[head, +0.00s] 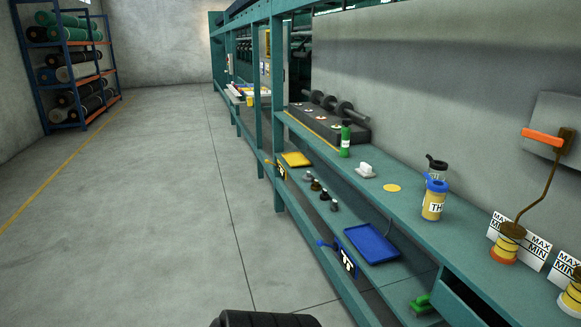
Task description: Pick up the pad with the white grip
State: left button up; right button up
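A small pad with a white grip (365,170) sits on the upper teal bench top, right of the picture's middle. Its white handle stands up from a pale flat base. Neither of my grippers shows in the head view.
The lower shelf holds a blue tray (371,244), a yellow tray (296,159) and a green-handled item (421,304). Open concrete floor (150,210) lies left.

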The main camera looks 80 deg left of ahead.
aim_at(364, 169)
jog(key=u, duration=2.05)
jog(key=i+j+z, duration=0.15)
jog(key=z, duration=0.25)
jog(key=i+j+z, duration=0.1)
jog(key=z, duration=0.35)
jog(key=j+z, duration=0.4)
jog(key=i+l, duration=0.05)
jog(key=l, duration=0.05)
